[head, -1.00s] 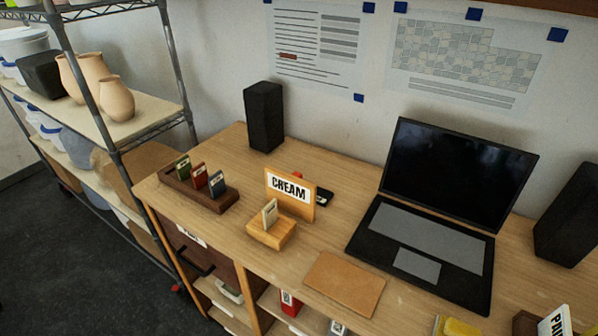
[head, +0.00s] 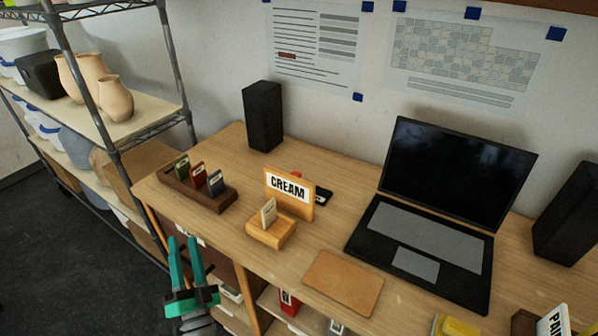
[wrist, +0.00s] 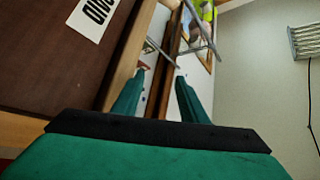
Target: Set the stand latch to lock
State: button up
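A small wooden stand (head: 270,232) holds a cream card (head: 269,213) upright on the desk, in front of a wooden sign reading CREAM (head: 289,190). A small black item (head: 323,196) with a red spot beside it lies partly hidden behind the sign. I cannot make out which part is the stand latch, or its setting. My gripper (head: 183,242), with teal fingers, is in front of the desk's left front edge, to the left of and below the stand, touching nothing visible. Its fingers stand apart and empty; they also show in the wrist view (wrist: 157,85).
A dark tray with several cards (head: 198,187) sits left of the sign. A laptop (head: 420,230), a speaker (head: 263,116) and a brown pad (head: 343,282) are on the desk. A brown drawer front (wrist: 55,60) is close in the wrist view. Metal shelving (head: 113,140) stands left.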

jog(key=w+a+r+n+g+y, duration=0.3)
jog(key=a+r+n+g+y, duration=0.2)
jog(key=a+r, duration=0.55)
jog(key=w+a+r+n+g+y, duration=0.4)
jog(key=a+r, duration=0.4)
jog(key=r, duration=0.6)
jog(key=w+a+r+n+g+y, duration=0.2)
jog(key=a+r+n+g+y, duration=0.35)
jog(key=a+r, duration=0.55)
jog(key=w+d+f+n+g+h, duration=0.25)
jog(key=w+d+n+h, duration=0.25)
jog(key=w+d, duration=0.4)
jog(key=m+g+h, duration=0.2)
jog(key=h, duration=1.3)
send_near(296, 174)
jog(key=shift+n, duration=0.25)
jog(key=x, duration=0.8)
jog(key=shift+w+f, duration=0.15)
jog(key=shift+f, duration=0.1)
